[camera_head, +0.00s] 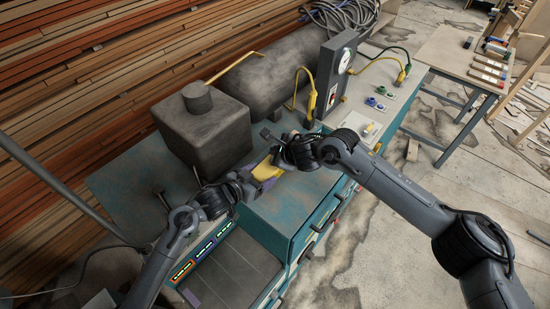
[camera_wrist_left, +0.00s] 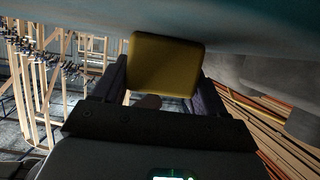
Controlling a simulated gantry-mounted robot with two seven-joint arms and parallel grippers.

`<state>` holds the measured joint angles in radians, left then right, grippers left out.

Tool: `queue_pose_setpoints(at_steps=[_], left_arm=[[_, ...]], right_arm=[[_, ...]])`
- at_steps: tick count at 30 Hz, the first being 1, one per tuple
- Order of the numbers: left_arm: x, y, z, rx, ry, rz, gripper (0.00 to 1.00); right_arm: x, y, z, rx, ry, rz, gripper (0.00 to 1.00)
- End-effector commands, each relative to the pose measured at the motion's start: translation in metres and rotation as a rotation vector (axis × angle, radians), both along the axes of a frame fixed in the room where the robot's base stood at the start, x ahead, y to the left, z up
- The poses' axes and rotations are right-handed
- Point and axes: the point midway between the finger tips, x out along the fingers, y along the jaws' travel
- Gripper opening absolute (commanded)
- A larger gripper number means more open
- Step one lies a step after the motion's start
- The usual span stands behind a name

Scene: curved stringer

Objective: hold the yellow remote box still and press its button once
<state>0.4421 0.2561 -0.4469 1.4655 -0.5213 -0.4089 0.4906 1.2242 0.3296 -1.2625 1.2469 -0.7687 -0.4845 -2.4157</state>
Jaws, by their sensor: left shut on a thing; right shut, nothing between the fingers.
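The yellow remote box (camera_head: 268,171) is above the teal workbench top, near its front edge. My left gripper (camera_head: 250,175) is shut on it from the left. In the left wrist view the yellow box (camera_wrist_left: 165,66) sits between the two dark fingers of my left gripper (camera_wrist_left: 163,88), with a plain yellow face showing. My right gripper (camera_head: 277,150) is shut and empty. It overlaps the upper right part of the box in the head view; whether it touches the box cannot be told. The button cannot be made out in either view.
A grey block-shaped tank (camera_head: 205,135) and a large cylinder (camera_head: 275,75) stand behind the grippers. A dark gauge post (camera_head: 336,75) with yellow cables is at the back right. A teal bench (camera_head: 300,200) with drawers lies below. Stacked planks (camera_head: 90,70) fill the left.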

Motion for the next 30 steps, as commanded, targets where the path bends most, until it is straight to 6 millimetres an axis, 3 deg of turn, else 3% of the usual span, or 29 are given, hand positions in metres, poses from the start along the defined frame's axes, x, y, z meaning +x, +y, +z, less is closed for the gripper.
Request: queue_pose_setpoints(at_steps=[30], left_arm=[[-0.0001, -0.0002, -0.0002, 0.0, 0.0, 0.0, 0.27]], right_arm=[[-0.0001, -0.0002, -0.0088, 0.0, 0.0, 0.0, 0.0]])
